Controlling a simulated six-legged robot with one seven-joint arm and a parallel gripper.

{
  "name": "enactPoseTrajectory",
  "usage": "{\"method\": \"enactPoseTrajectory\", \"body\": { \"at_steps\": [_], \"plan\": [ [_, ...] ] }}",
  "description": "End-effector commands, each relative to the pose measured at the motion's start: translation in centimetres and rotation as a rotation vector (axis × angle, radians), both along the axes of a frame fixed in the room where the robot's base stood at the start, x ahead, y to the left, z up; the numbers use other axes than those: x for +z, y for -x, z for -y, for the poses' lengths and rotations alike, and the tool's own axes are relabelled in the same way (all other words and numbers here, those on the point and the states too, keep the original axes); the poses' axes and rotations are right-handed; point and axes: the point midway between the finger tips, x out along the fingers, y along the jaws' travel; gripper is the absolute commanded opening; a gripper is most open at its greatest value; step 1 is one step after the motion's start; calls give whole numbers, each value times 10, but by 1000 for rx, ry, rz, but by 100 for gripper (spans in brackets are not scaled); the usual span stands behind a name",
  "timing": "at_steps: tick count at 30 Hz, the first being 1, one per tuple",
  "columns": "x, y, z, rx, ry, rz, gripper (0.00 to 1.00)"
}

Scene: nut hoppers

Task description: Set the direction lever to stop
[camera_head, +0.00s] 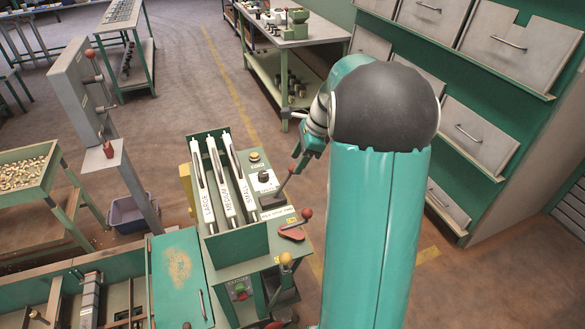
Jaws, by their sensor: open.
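My gripper (303,160) points down above the right side of a green machine, its dark fingers apart and seemingly empty. A lever with a red knob (303,171) and grey rod stands just below the fingers; I cannot tell whether they touch. Its rod leans up and right from the machine top. A white label plate (277,213) lies at its foot, too small to read surely. A second red knob (307,213) sits by a red plate (291,232) nearer the front. I cannot read which lever is the direction lever, nor its setting.
Three labelled slots (226,190) fill the machine's left part, with a control box (263,180) beside them. A yellow knob (286,258) is at the front. A grey lever panel (80,90) and nut tray (22,175) are left.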

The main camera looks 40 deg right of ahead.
Motion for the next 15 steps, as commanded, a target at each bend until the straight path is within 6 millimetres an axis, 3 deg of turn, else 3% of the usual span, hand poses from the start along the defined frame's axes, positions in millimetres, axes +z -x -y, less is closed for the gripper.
{"method": "enactPoseTrajectory", "body": {
  "at_steps": [6, 15],
  "plan": [
    [-31, -9, -9, 0, 2, 1, 48],
    [-42, -14, -12, 1, 4, 2, 48]
  ]
}}
